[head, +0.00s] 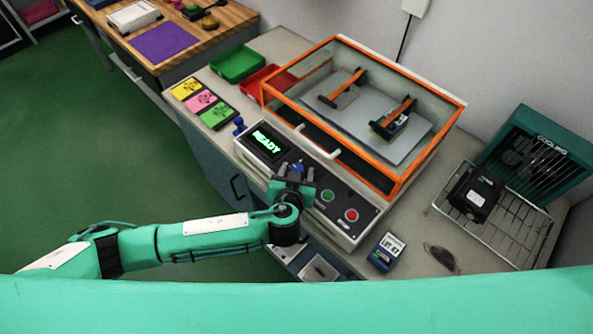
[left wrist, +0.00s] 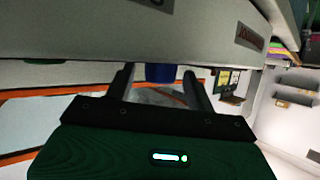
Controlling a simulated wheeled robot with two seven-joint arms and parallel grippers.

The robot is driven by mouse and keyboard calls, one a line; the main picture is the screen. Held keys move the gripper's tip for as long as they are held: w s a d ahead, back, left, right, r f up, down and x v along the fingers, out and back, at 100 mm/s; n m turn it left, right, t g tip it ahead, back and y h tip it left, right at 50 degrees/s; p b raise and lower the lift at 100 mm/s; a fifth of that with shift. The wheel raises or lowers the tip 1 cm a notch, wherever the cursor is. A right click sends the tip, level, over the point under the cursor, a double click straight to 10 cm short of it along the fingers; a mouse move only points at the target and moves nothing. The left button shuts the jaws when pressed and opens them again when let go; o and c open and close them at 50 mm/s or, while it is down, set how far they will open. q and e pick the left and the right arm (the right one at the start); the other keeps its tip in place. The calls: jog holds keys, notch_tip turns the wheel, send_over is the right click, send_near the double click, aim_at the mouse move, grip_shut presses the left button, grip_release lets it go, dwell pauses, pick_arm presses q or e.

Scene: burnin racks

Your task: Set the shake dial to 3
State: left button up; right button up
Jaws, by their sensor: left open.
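The shaker machine (head: 362,190) stands on the bench, with an orange-framed clear lid and a lit screen (head: 265,142) reading READY. The blue shake dial (head: 298,167) on its front panel is mostly hidden behind my left gripper (head: 296,174). In the left wrist view the blue dial (left wrist: 160,73) shows between the two dark fingers of my open left gripper (left wrist: 160,80). I cannot tell whether the fingers touch it. The dial's numbers and setting are hidden. My right gripper is not in view.
A green button (head: 327,195) and a red button (head: 351,215) sit right of the dial. A blue labelled box (head: 386,252) stands on the bench. A wire rack (head: 512,229) with a black block (head: 474,194) is at the right. Green (head: 238,64) and red trays lie behind.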

pick_arm(q)
jog(key=c, duration=1)
jog(key=shift+o, duration=0.2)
